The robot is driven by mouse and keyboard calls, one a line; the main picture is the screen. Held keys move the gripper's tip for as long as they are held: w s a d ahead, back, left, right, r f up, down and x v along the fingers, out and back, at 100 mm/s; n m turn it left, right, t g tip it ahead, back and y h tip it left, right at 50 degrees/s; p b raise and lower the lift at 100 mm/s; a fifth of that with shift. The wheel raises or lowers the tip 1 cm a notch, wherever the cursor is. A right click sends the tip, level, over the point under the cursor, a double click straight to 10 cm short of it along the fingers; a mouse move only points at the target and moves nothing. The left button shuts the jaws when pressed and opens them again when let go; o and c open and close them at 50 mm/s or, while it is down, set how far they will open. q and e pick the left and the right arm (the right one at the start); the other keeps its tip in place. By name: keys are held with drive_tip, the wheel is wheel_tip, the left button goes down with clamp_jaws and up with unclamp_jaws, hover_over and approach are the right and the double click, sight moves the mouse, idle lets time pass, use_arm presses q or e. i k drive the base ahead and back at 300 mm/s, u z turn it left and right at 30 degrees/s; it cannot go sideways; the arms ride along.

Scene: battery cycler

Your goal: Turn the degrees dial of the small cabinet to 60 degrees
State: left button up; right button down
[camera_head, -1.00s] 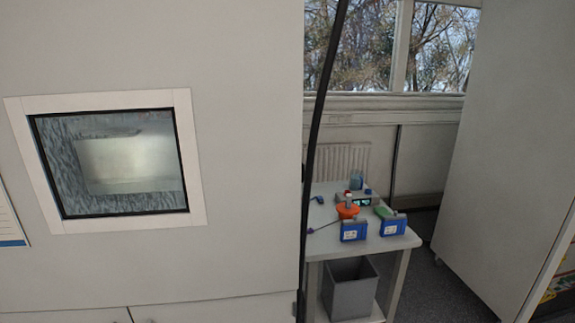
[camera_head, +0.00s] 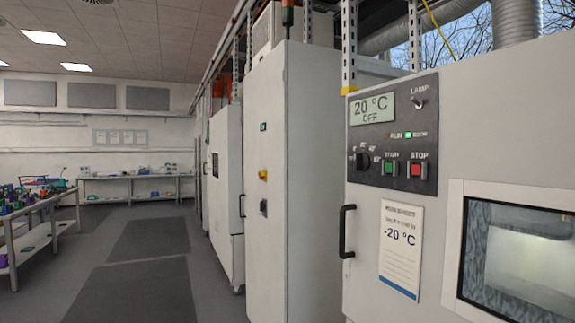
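The small cabinet (camera_head: 450,150) stands at the right of the head view, with a dark control panel (camera_head: 395,130) on its upper front. The degrees dial (camera_head: 362,160) is a round black knob at the panel's lower left; its exact pointer position is too small to read. The display (camera_head: 372,107) above it reads 20 °C and OFF. A green START button (camera_head: 390,167) and a red STOP button (camera_head: 416,169) are right of the dial. Neither of my grippers shows in the view.
A black door handle (camera_head: 346,231) and a sheet reading -20 °C (camera_head: 400,247) are below the panel. A window (camera_head: 515,250) is at the right. Tall cabinets (camera_head: 292,180) line the aisle. The floor (camera_head: 150,245) at the left is clear; benches (camera_head: 40,235) stand beyond.

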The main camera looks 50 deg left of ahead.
sight(361, 160)
drive_tip(key=u, duration=0.65)
drive_tip(key=i, duration=0.7)
drive_tip(key=z, duration=0.6)
